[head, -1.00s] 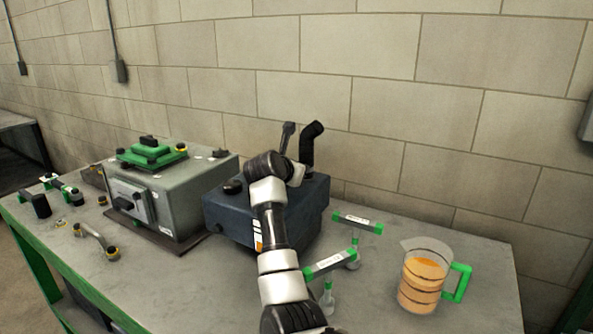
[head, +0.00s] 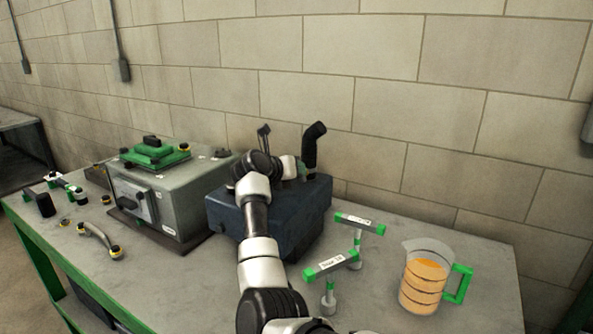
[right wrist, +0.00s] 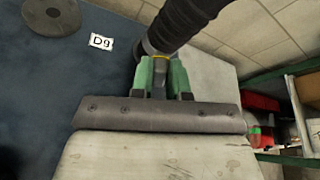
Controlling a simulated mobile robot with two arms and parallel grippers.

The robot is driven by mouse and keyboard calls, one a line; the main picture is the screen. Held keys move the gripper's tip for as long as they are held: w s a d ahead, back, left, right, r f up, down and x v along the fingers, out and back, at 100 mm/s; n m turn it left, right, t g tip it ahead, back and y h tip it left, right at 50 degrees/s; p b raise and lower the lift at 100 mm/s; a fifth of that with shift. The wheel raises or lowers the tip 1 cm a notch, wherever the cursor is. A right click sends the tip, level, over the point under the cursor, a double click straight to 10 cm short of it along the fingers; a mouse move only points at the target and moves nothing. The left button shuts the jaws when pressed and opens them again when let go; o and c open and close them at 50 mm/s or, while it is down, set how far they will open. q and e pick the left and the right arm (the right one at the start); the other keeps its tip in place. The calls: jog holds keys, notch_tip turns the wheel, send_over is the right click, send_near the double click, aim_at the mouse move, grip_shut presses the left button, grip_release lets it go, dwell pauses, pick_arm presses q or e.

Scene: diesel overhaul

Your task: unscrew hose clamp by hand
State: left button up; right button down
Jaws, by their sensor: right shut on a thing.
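A black ribbed hose (head: 312,148) with a bent top stands upright at the back right of a dark blue box (head: 318,205). It also shows in the right wrist view (right wrist: 190,20). My right gripper (head: 303,171) is at the hose's lower end. In the right wrist view its green fingers (right wrist: 162,72) are shut on a small grey part at the foot of the hose, most likely the hose clamp. A thin yellowish band (right wrist: 160,57) shows just beyond the fingertips. The fingers hide most of the clamp. My left gripper is not in view.
A label "D9" (right wrist: 101,42) and a round black cap (right wrist: 52,16) are on the box top. A grey machine (head: 170,205) stands left of the box. Green-ended stands (head: 331,264) and a jug of orange liquid (head: 425,283) stand to the right. A block wall is behind.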

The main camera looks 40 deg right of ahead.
dwell(0.4)
jog(key=c, duration=1.1)
grip_release()
jog(key=b+v, duration=0.2)
jog(key=v, duration=0.7)
jog(key=shift+w+a+f, duration=0.1)
jog(key=shift+w+a, duration=0.05)
jog(key=shift+a, duration=0.2)
jog(key=shift+a+r+b, duration=0.3)
jog(key=shift+a, duration=0.25)
